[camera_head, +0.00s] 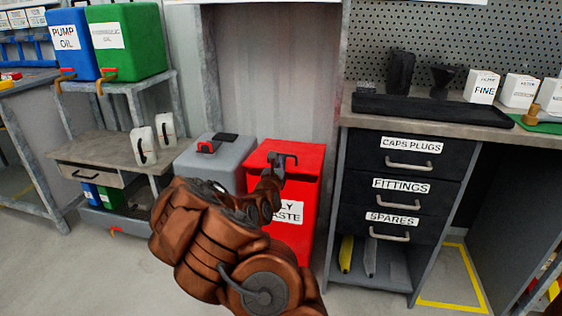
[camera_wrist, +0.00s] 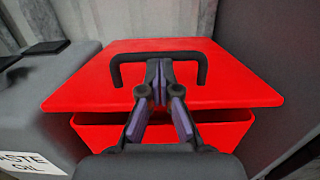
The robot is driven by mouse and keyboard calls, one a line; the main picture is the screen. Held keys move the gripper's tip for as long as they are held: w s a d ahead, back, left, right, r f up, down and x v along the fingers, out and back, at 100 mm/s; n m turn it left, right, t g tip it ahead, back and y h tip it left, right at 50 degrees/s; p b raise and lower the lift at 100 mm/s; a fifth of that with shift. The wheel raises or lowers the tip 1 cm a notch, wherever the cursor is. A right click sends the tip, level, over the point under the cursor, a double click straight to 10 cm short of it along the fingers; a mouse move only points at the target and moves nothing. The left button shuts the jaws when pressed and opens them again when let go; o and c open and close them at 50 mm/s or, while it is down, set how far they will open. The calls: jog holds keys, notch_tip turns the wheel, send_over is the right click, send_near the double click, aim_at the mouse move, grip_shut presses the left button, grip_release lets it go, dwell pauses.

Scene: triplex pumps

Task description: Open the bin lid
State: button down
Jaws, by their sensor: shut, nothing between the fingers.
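The red bin (camera_head: 308,218) stands against the wall, with a partly hidden white label ending in "LY" and "ASTE". Its flat red lid (camera_wrist: 235,85) carries a black bar handle (camera_wrist: 135,57). The lid overhangs the bin's front wall (camera_wrist: 225,132), with a dark band between them in the wrist view; I cannot tell whether the lid is slightly raised. My gripper (camera_wrist: 159,72) is shut and empty, its fingertips at the middle of the handle. Whether they touch it or reach under the bar is unclear. In the head view my gripper (camera_head: 274,172) covers part of the bin front.
A grey bin (camera_head: 215,152) with a red-and-black top fitting stands close on the left. A drawer cabinet (camera_head: 402,185) stands close on the right. A wall panel (camera_head: 270,80) rises behind the bin. The floor at left front (camera_head: 70,270) is clear.

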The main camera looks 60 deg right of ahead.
jog(key=shift+d+r+p, duration=0.1)
jog(key=shift+r+p, duration=0.35)
jog(key=shift+p, duration=0.3)
jog(key=shift+r+y+p, duration=0.2)
jog(key=shift+y+p, duration=0.1)
jog(key=shift+p, duration=0.25)
jog(key=shift+w+d+r+y+p, duration=0.1)
jog(key=shift+r+y+p, duration=0.3)
jog(key=shift+p, duration=0.65)
